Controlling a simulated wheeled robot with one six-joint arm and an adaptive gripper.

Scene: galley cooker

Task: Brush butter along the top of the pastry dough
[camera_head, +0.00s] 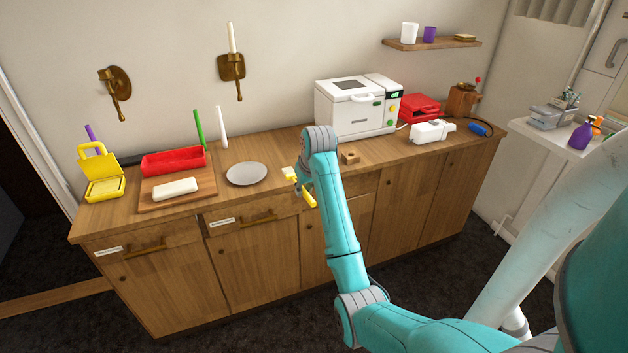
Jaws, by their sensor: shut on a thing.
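The pale, loaf-shaped pastry dough (175,188) lies on a wooden board (150,204) at the left of the counter. A small brush (309,198) with a yellow handle and a pale head is held in my gripper (298,186). My gripper is shut on it near the counter's front edge, right of the dough and apart from it. My arm partly hides the gripper's fingers. A yellow box (105,190) with its lid raised stands left of the board; I cannot tell whether it holds butter.
A red tray (174,162) sits behind the dough. A grey plate (246,174) lies between the board and my gripper. A white machine (350,112) and a small wooden block (350,158) stand to the right. Candle holders hang on the wall.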

